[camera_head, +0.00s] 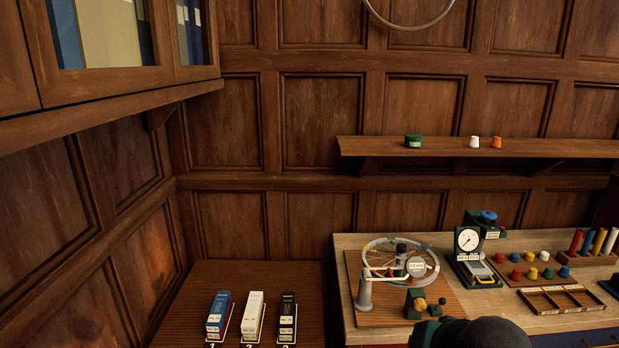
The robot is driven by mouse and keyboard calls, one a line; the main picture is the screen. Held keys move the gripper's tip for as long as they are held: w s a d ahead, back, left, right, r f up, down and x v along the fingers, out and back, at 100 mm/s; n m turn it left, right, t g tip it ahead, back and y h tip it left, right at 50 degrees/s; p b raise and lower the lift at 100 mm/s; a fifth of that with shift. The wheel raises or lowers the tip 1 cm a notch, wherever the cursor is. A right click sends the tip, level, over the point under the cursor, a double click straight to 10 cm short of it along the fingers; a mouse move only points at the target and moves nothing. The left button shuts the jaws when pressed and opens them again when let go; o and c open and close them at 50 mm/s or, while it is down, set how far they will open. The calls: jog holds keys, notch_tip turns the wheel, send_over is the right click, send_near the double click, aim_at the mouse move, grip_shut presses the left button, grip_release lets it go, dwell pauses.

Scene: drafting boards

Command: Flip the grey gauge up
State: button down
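On the wooden bench, a large clear ring (434,274) with coloured marks lies on a brown board. A light grey round disc (417,267) with a small label sits at its right side. A grey post (364,292) stands at the ring's front left, and a thin bar runs from it toward the middle. A white-faced dial gauge (468,240) on a dark green stand is to the right. I cannot tell for sure which of these grey parts is the grey gauge. A dark rounded shape at the bottom edge seems to be part of my arm; no gripper fingers show.
Coloured knobs (531,273), a divided wooden tray (562,299) and coloured cylinders (598,241) are at right. Three numbered binders (252,316) stand on the lower left table. A shelf (450,147) hangs above.

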jog(key=s+n, duration=0.1)
jog(key=n, duration=0.1)
jog(key=s+n, duration=0.2)
jog(key=shift+s+f+g, duration=0.2)
jog(key=shift+s+g, duration=0.1)
